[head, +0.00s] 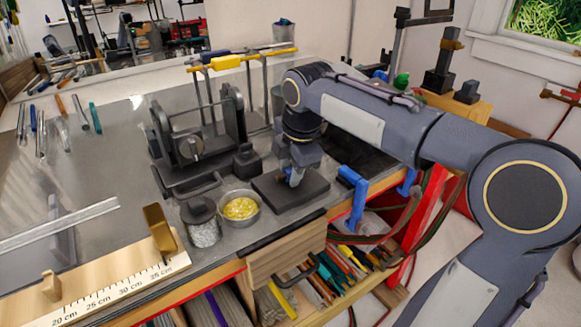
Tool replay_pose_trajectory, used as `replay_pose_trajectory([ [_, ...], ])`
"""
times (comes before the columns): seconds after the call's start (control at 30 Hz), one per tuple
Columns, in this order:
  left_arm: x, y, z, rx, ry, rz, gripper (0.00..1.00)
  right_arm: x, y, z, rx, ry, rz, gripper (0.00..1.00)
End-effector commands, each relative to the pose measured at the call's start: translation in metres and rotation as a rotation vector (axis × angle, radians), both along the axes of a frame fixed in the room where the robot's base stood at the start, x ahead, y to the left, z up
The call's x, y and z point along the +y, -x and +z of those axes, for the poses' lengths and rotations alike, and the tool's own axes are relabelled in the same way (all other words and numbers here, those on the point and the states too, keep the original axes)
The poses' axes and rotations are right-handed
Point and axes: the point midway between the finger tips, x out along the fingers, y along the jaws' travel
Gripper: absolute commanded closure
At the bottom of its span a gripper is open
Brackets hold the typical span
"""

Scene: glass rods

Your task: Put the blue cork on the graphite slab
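The graphite slab (313,188) is a dark flat block on the metal bench, near the front edge. My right gripper (294,178) points down over the slab, with its fingertips close to the top face. A small blue piece shows at the fingertips and looks like the blue cork. It is too small and too covered by the gripper to tell whether it is held or rests on the slab. My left gripper is not in view.
A bowl of yellow bits (240,208) and a dark-lidded jar (203,222) stand left of the slab. A dark metal fixture (190,148) stands behind them. A blue clamp (354,192) is at the bench edge on the right. A wooden ruler board (110,291) lies front left.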

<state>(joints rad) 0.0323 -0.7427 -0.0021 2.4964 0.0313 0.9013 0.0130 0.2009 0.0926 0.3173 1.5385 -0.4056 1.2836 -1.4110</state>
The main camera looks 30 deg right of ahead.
Motion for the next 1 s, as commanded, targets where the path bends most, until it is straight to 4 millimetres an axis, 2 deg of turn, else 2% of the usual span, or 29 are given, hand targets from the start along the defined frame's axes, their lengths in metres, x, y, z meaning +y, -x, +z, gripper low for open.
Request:
replay_pose_trajectory([
  [0.07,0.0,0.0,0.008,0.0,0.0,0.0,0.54,0.001,0.005,0.004,0.033,-0.003,0.001,0.53],
  [0.13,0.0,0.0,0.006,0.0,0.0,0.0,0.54,0.001,0.008,0.014,0.027,-0.001,0.002,0.53],
  [0.4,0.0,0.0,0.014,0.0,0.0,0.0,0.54,0.001,0.022,0.078,0.016,0.0,0.004,0.53],
  [0.6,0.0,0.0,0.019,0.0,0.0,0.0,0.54,0.001,0.03,0.11,0.015,0.001,0.004,0.53],
  [0.83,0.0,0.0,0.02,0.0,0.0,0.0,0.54,0.001,0.034,0.121,0.015,0.002,0.004,0.53],
  [0.93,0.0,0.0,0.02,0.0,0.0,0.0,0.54,0.002,0.039,0.118,0.012,-0.008,-0.024,0.53],
  [1.0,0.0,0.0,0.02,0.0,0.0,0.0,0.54,0.004,0.05,0.111,0.002,-0.034,-0.093,0.53],
])
